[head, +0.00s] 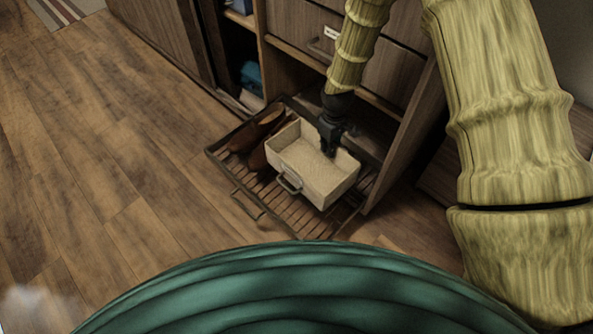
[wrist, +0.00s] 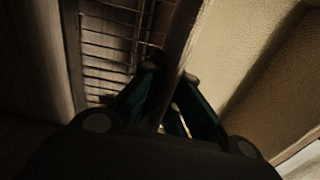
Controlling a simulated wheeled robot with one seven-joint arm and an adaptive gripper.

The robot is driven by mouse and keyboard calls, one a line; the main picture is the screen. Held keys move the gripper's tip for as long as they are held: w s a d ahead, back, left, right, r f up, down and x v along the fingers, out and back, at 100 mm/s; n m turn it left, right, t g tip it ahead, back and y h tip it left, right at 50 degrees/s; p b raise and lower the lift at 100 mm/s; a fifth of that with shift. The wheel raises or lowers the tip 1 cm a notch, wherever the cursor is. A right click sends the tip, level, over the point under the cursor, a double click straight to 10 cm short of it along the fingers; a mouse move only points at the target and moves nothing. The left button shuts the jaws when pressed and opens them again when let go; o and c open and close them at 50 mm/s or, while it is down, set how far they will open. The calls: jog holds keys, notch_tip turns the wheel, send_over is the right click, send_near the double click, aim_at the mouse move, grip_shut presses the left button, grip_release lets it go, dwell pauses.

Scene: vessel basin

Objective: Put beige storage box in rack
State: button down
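The beige storage box (head: 322,188) is open-topped with a handle on its front. It is over the right part of the slatted pull-out rack (head: 262,207), beside the shoes; I cannot tell whether its base rests on the slats. My gripper (head: 329,150) is at the box's back wall. In the wrist view, the fingers of my gripper (wrist: 172,78) lie on both sides of the box's rim (wrist: 184,35), close against it, and look shut on it. The rack's bars (wrist: 110,48) show left of the rim. The box's underside is hidden.
Brown shoes (head: 257,131) lie on the rack left of the box. A wooden cabinet with drawers (head: 390,70) stands behind, its side panel (head: 408,135) close on the right. Open wooden floor (head: 110,180) lies to the left.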

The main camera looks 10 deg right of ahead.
notch_tip(320, 180, down, 3)
jog(key=shift+d+f+n+b, duration=0.15)
jog(key=shift+n+b, duration=0.15)
jog(key=shift+b, duration=0.15)
notch_tip(320, 180, down, 10)
jog(key=b, duration=0.4)
jog(key=shift+r, duration=0.2)
jog(key=c, duration=1.6)
grip_release()
jog(key=shift+f, duration=0.1)
jog(key=shift+c, duration=0.2)
notch_tip(320, 180, up, 12)
jog(key=p, duration=0.5)
jog(key=shift+r, duration=0.2)
